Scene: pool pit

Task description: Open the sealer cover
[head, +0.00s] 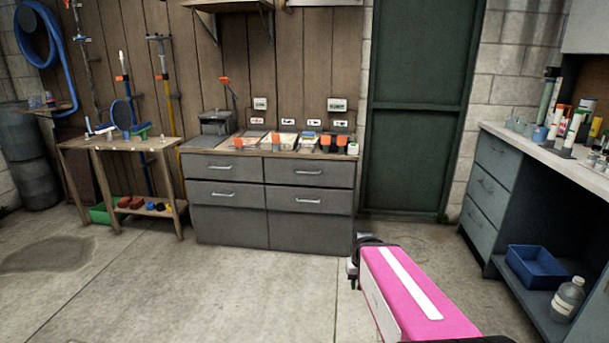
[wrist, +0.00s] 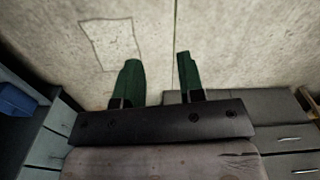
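A dark grey boxy device (head: 216,122) with a flat top stands at the left end of the grey drawer cabinet's top, against the wooden wall. It may be the sealer; its cover cannot be made out clearly at this distance. My gripper (wrist: 158,60) shows two green fingers, set apart with nothing between them, over bare concrete floor. In the head view my pink arm reaches in from the lower right. Its dark end is in front of the cabinet's right side, well short of the device.
The drawer cabinet (head: 310,200) also carries several small trays with orange parts. A wooden bench (head: 108,145) with tools stands left of it. A counter (head: 560,160) with bottles and a blue bin (head: 537,266) is at right. The floor (head: 220,290) ahead is clear.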

